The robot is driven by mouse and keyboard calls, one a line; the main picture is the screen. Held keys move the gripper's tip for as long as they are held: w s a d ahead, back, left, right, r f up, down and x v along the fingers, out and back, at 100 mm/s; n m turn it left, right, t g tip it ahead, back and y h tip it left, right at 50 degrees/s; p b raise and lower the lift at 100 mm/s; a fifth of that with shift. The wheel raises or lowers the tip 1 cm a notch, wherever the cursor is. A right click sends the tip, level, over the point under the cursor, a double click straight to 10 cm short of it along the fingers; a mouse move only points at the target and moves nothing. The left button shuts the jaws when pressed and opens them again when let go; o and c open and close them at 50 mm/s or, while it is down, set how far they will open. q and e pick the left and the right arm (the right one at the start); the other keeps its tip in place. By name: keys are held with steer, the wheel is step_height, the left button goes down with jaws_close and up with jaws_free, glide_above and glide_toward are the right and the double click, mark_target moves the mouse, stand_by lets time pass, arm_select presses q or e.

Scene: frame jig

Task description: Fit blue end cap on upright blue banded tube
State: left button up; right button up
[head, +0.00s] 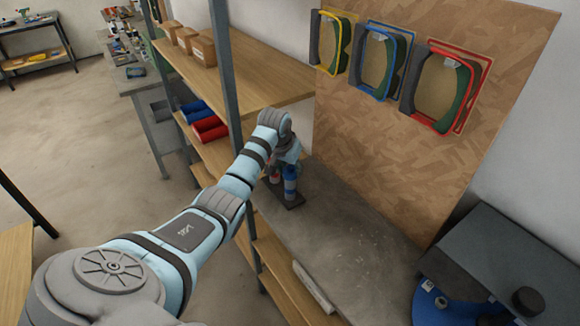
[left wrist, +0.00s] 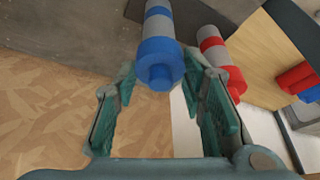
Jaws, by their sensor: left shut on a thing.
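The blue banded tube (head: 290,187) stands upright on a dark base (head: 293,203) at the shelf end of the grey bench. It also shows in the left wrist view (left wrist: 159,24), with blue and pale bands. The blue end cap (left wrist: 160,62), with a small knob, is in line with the tube's end. My left gripper (left wrist: 158,76) is shut on the cap, one finger on either side. I cannot tell how far the cap sits on the tube. In the head view my left gripper (head: 288,155) is just above the tube. My right gripper is out of view.
A red banded tube (left wrist: 213,42) stands close beside the blue one, near the right finger. A shelf post (head: 228,90) and wooden shelf (head: 255,78) stand close to my left arm. A chipboard panel (head: 400,170) rises behind the bench. The bench middle (head: 345,245) is clear.

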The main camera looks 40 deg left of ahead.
arm_select(q)
steer(key=shift+f, duration=0.1)
steer(key=o, duration=0.8)
steer(key=v, duration=1.2)
steer(key=shift+s, duration=0.1)
